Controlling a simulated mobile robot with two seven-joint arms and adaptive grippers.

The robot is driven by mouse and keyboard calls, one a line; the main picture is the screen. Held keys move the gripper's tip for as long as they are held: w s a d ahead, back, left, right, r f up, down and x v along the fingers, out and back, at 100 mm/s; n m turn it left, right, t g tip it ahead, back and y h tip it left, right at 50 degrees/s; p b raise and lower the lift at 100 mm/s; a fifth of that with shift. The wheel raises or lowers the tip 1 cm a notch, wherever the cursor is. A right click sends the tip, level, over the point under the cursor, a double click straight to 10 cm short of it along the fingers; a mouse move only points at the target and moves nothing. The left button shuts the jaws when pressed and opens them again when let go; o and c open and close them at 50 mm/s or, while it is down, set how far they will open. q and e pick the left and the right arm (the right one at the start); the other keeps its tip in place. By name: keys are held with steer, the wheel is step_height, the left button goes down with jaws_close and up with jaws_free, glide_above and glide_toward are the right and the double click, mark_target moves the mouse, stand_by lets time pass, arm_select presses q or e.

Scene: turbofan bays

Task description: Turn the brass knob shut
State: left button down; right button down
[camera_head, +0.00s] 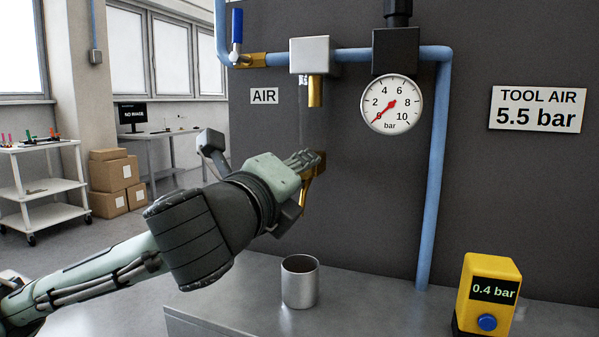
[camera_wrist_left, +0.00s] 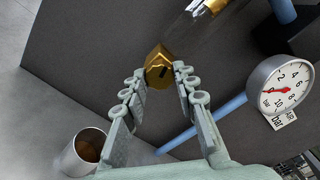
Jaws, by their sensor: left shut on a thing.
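The brass knob (camera_wrist_left: 158,68) shows in the left wrist view, with a dark slot in its face, between the fingertips of my left gripper (camera_wrist_left: 160,75). In the head view my left gripper (camera_head: 315,161) is shut on it and hides most of it; a brass piece (camera_head: 306,193) shows below the fingers. Above the gripper is the grey filter head (camera_head: 310,54) with a brass stem (camera_head: 315,91) under it. The white pressure gauge (camera_head: 391,104) has its red needle near the low end of the scale. My right gripper is not in view.
A metal cup (camera_head: 299,283) stands on the grey bench below my gripper. A yellow meter (camera_head: 488,296) reading 0.4 bar stands at right. A blue pipe (camera_head: 433,180) runs down the dark panel. A blue-handled valve (camera_head: 237,30) is at upper left.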

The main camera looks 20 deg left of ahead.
arm_select(q)
steer(key=shift+r+m, duration=0.15)
steer(key=shift+m, duration=1.35)
steer(key=c, duration=1.2)
jaws_free()
step_height(320, 180, up, 10)
steer(key=shift+f, duration=0.1)
